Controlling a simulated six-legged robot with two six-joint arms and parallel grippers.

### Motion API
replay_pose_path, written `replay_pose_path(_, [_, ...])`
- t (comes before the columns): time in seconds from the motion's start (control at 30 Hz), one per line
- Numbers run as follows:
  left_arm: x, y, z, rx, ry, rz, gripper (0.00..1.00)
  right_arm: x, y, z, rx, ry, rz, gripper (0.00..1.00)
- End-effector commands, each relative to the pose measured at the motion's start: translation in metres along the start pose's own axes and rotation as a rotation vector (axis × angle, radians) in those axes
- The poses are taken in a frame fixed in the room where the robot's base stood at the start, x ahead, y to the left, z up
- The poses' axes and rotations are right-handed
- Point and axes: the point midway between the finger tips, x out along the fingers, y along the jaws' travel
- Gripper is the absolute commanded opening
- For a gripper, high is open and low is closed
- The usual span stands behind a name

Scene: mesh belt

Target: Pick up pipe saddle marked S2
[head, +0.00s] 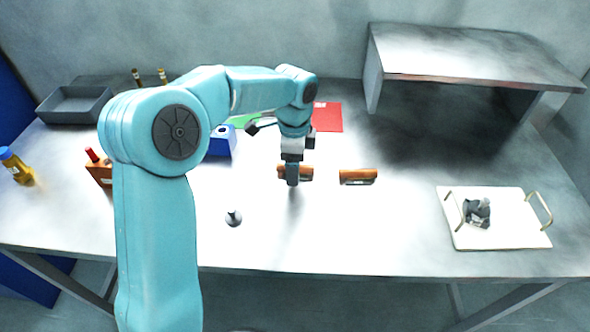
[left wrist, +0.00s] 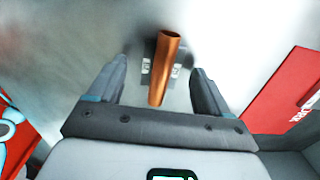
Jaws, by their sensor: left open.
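Two copper-coloured pipe pieces lie on the metal table in the head view. One (head: 308,173) is partly hidden behind my left gripper (head: 292,178), and the other (head: 358,176) lies to its right with a small pale label. No marking is legible, so I cannot tell which is S2. In the left wrist view, a copper pipe piece (left wrist: 166,70) crosses a grey base (left wrist: 150,50) with small white labels. It shows between the open, empty fingers of my left gripper (left wrist: 160,68). My right gripper is not in view.
A white tray (head: 460,241) with handles holds a grey part (head: 477,212) at right. A raised metal shelf (head: 470,55) stands behind. A small dark piece (head: 233,217) lies in front. The front middle is mostly clear.

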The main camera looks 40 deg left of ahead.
Motion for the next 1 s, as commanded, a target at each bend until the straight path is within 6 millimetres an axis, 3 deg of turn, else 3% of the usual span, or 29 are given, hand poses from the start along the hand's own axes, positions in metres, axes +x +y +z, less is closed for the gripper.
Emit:
replay_pose_path(0.67, [0.0083,-0.0005,0.0002,-0.001,0.000,0.000,0.79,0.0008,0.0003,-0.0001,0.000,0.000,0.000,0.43])
replay_pose_path(0.7, [0.0086,-0.0005,0.0002,-0.001,0.000,-0.001,0.75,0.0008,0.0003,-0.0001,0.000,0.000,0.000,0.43])
replay_pose_path(0.9, [0.0086,-0.0005,0.0002,-0.001,0.000,-0.001,0.11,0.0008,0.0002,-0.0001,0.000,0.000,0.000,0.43])
replay_pose_path(1.0, [0.0083,-0.0007,0.0001,-0.001,0.000,-0.001,0.11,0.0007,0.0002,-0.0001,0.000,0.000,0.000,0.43])
